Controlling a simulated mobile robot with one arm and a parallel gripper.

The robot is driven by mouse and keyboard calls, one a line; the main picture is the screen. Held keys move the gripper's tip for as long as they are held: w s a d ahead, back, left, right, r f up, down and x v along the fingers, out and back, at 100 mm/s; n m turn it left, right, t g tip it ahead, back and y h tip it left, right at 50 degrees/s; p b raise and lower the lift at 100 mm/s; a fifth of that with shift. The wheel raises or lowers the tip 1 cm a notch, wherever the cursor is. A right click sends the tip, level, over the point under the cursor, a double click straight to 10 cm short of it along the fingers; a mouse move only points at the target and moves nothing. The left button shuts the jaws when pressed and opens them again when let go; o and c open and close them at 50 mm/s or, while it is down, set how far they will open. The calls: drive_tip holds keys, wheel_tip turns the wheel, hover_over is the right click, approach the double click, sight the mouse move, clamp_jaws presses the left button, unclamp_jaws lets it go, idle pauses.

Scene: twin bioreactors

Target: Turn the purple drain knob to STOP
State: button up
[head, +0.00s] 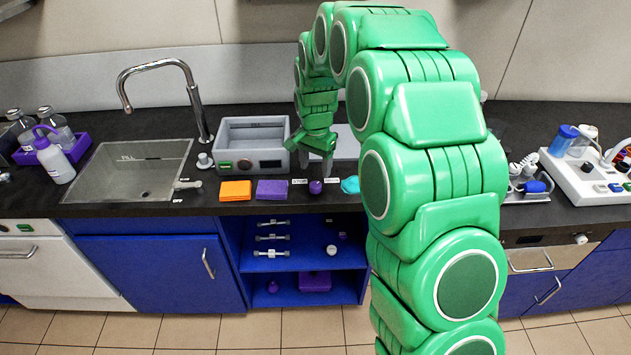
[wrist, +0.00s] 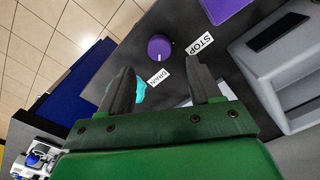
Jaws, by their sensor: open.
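The purple drain knob (head: 316,187) sits on the dark counter near its front edge. It also shows in the wrist view (wrist: 159,47), with a small white mark on its rim on the side of the DRAIN label (wrist: 159,78). The STOP label (wrist: 201,43) lies on its other side. My gripper (head: 317,168) is above the counter just behind the knob. In the wrist view its two grey fingers (wrist: 162,88) are spread apart with nothing between them, and the knob is beyond the tips, apart from them.
A grey box-shaped device (head: 252,146) stands left of my gripper. A sink (head: 135,170) is farther left.

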sight(316, 184)
wheel_tip(316, 184, down, 7)
drive_tip(key=shift+r, duration=0.2)
drive_tip(key=c, duration=1)
